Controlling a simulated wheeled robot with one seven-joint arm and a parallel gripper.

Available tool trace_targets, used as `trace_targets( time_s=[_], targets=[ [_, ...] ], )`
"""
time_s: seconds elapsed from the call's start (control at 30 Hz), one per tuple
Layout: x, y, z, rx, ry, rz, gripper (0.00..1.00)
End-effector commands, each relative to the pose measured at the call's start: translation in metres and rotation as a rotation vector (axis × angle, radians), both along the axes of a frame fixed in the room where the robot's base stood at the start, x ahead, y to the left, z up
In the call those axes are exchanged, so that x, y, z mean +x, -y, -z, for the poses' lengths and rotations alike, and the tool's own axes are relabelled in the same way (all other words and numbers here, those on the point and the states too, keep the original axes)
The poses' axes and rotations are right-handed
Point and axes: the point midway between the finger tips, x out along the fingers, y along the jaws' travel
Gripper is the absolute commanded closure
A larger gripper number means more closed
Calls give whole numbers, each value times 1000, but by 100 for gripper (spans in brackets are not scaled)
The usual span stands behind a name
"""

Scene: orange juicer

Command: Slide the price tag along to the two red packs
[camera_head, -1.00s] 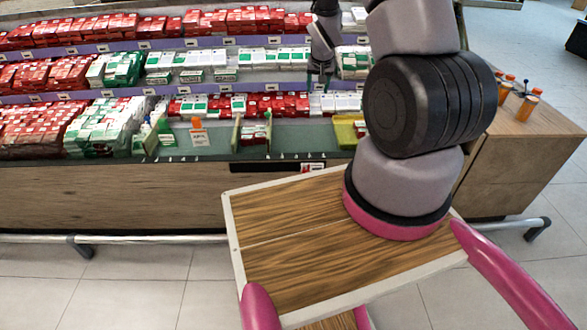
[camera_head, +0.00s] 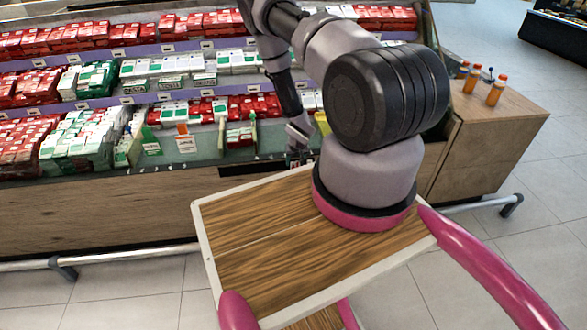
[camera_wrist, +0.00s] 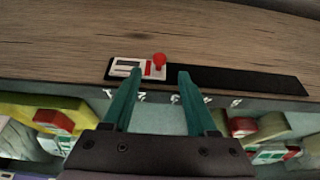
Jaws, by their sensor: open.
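The price tag (camera_wrist: 126,69) is white with a red stripe and has a red knob (camera_wrist: 159,60). It sits on a black rail (camera_wrist: 240,79) along the shelf front, at the rail's left end in the wrist view. My gripper (camera_wrist: 159,73) is open, its teal fingers apart, with the knob between the fingertips in that view. I cannot tell whether they touch it. In the head view my gripper (camera_head: 298,140) is at the right part of the rail and the tag there is mostly hidden. Red packs (camera_head: 238,137) stand on the shelf to the left, beside a green divider.
Upright dividers (camera_head: 222,135) and a small orange-topped sign (camera_head: 185,142) stand on the lower shelf. Several rows of red, green and white packs fill the shelves behind. A wooden cabinet (camera_head: 480,120) with orange bottles is at the right. The rail right of the tag is clear in the wrist view.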

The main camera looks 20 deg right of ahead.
Motion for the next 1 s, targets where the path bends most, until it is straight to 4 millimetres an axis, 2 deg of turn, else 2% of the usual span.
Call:
trace_targets(
  time_s=[0.1, 0.3, 0.5, 0.73, 0.77, 0.8, 0.9, 1.0],
  targets=[
    [8, 2, 23, 0, -2, -2, 42],
    [18, 6, 49, -1, -2, -1, 42],
    [23, 7, 58, -1, 0, 1, 42],
    [23, 7, 59, -1, 0, 1, 42],
    [23, 7, 58, -1, 0, 1, 49],
    [23, 7, 58, -1, 0, 1, 65],
    [23, 7, 58, 0, -1, 1, 100],
    [23, 7, 58, 0, -1, 1, 100]
  ],
)
